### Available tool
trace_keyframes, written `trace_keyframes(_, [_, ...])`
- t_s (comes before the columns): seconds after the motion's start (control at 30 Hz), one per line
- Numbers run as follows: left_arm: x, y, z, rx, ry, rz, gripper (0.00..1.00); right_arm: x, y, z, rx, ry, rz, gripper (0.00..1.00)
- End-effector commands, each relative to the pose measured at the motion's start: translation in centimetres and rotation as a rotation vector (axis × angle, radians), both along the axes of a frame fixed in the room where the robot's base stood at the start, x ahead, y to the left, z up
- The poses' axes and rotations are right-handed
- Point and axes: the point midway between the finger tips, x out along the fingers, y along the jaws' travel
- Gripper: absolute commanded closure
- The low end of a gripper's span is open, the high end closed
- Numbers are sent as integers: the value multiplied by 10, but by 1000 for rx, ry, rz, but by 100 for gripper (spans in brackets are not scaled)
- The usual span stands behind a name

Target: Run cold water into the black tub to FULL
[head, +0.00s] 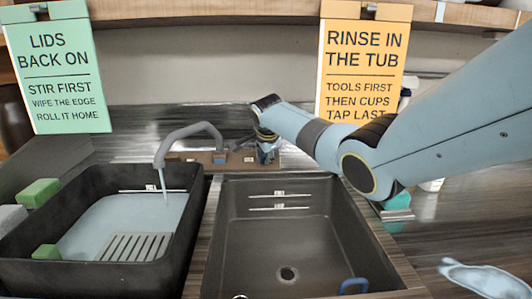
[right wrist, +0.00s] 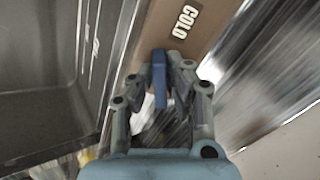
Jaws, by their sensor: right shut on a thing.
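The black tub (head: 182,240) stands at the left in the head view, with pale blue water (head: 95,222) in it. A thin stream (head: 164,186) falls into it from the grey spout (head: 190,131). A white line with a small label (head: 140,189) shows on its back wall just above the water; the label is too small to read. My right gripper (head: 267,150) is at the tap board behind the sinks. In the right wrist view it is shut on the blue tap handle (right wrist: 160,83), beside the COLD label (right wrist: 184,21). My left gripper is out of view.
An empty dark basin (head: 300,240) with a drain lies right of the tub; a blue loop (head: 353,285) is at its front right. Green blocks (head: 39,192) sit at the tub's left side. A pale cloth (head: 482,279) lies on the right counter.

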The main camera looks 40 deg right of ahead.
Motion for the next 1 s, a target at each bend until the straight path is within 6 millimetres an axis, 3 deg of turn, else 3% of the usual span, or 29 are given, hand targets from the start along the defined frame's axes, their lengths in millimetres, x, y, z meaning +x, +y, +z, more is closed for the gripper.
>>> trace_keyframes(0.1, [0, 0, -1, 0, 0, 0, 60, 0, 0, -1, 0, 1, -2, 100])
trace_keyframes(0.13, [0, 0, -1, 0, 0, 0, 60, 0, 0, -1, 0, 0, -2, 86])
trace_keyframes(0.3, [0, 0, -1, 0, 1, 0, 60, 0, 0, 0, 1, 0, -3, 64])
trace_keyframes(0.67, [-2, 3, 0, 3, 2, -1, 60, -2, 1, 4, 1, -2, -3, 64])
trace_keyframes(1.0, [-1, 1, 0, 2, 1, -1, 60, -26, 22, 46, -1, -3, -1, 64])
